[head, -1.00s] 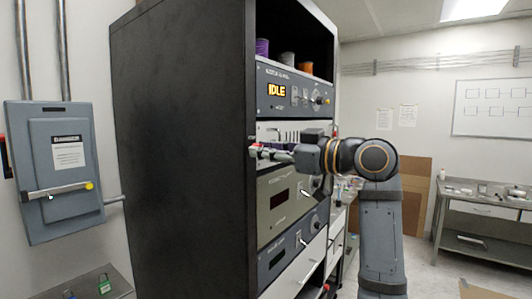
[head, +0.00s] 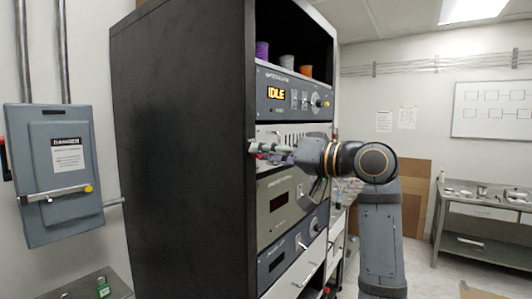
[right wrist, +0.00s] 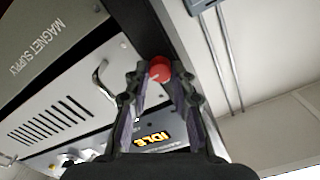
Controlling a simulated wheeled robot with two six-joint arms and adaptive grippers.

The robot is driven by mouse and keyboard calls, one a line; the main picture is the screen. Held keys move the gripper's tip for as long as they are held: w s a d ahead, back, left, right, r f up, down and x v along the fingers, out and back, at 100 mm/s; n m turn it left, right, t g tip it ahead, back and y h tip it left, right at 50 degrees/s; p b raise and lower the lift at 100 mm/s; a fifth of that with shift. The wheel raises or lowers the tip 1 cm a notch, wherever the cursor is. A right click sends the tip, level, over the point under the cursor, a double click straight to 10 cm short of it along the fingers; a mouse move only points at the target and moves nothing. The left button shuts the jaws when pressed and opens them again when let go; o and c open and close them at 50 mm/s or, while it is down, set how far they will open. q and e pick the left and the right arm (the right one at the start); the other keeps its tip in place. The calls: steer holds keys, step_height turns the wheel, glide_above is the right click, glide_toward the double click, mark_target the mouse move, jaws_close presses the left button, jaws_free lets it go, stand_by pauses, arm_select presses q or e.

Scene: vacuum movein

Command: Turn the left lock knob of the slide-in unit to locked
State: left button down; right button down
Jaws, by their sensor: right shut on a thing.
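The slide-in unit is the pale slotted panel (head: 268,133) in the rack, below the unit showing IDLE. Its slots and a curved handle show in the right wrist view (right wrist: 55,118), rotated by the camera's angle. The red left lock knob (right wrist: 160,67) is at the unit's edge by the rack post. My right gripper (head: 256,149) reaches the unit's left edge in the head view. Its fingertips (right wrist: 158,77) are shut on the knob. The knob's lock position cannot be read. In the head view the gripper hides the knob and part of the panel. My left gripper is not in view.
The black rack side (head: 185,150) stands just left of my gripper. The IDLE unit (head: 290,92) is above, and the magnet supply (head: 280,208) is below. A grey breaker box (head: 60,170) hangs on the left wall. A workbench (head: 485,208) stands far right.

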steer(key=shift+f+m, duration=0.1)
steer(key=shift+m, duration=0.3)
steer(key=c, duration=1.1)
jaws_free()
steer(key=v, duration=1.2)
